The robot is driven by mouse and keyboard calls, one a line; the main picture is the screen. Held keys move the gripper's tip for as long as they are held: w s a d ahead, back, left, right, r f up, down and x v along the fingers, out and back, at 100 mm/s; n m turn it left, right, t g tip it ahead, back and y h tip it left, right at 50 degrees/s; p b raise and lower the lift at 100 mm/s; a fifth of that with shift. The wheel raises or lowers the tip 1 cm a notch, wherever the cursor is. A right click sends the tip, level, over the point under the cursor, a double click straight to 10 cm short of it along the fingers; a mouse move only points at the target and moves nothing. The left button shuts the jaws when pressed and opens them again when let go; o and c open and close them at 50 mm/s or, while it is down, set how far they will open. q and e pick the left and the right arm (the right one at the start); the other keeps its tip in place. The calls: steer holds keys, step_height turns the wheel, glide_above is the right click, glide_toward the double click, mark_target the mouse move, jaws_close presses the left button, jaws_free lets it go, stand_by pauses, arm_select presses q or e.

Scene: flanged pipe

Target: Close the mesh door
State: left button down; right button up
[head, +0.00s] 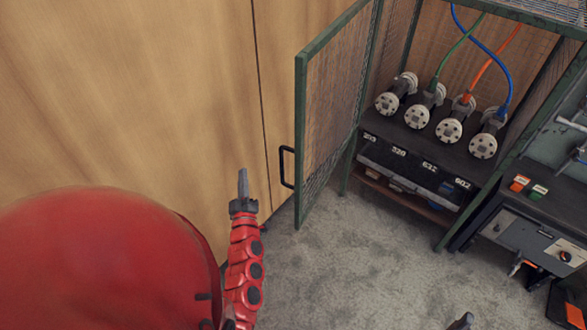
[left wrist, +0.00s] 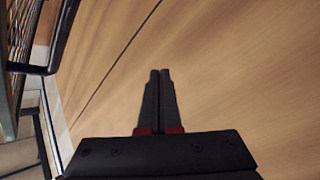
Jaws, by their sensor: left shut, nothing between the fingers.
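The mesh door (head: 334,108) has a green frame and stands open, swung out to the left of the cage. Its black handle (head: 286,168) sits on the door's outer edge, low down. My left gripper (head: 242,175) is shut and empty, a little left of the handle and apart from it. In the left wrist view the closed fingers (left wrist: 159,75) point toward the wooden wall, and the black handle (left wrist: 55,45) shows at the upper left.
The cage holds several flanged pipes (head: 449,130) with coloured cables above a dark numbered panel (head: 415,168). A grey cabinet (head: 525,240) stands at the right. A wooden wall (head: 150,90) is behind the door. The grey floor (head: 370,260) before the cage is clear.

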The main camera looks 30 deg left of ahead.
arm_select(q)
step_height(320, 180, down, 4)
steer(key=a+n+h, duration=0.1)
steer(key=a+h, duration=0.1)
steer(key=h, duration=0.1)
steer(key=m+t+h, duration=0.2)
steer(key=t+h, duration=0.1)
steer(key=h, duration=1)
glide_toward(295, 169)
step_height(295, 169, down, 3)
steer(key=w+a, duration=0.2)
steer(key=w, duration=0.1)
steer(key=w+d+p, duration=0.1)
steer(key=w+p, duration=0.1)
steer(key=w, duration=0.7)
steer(key=shift+w+d+f+y+p, duration=0.2)
steer(key=shift+w+y+p, duration=0.1)
steer(key=shift+p, duration=0.1)
steer(key=shift+d, duration=0.1)
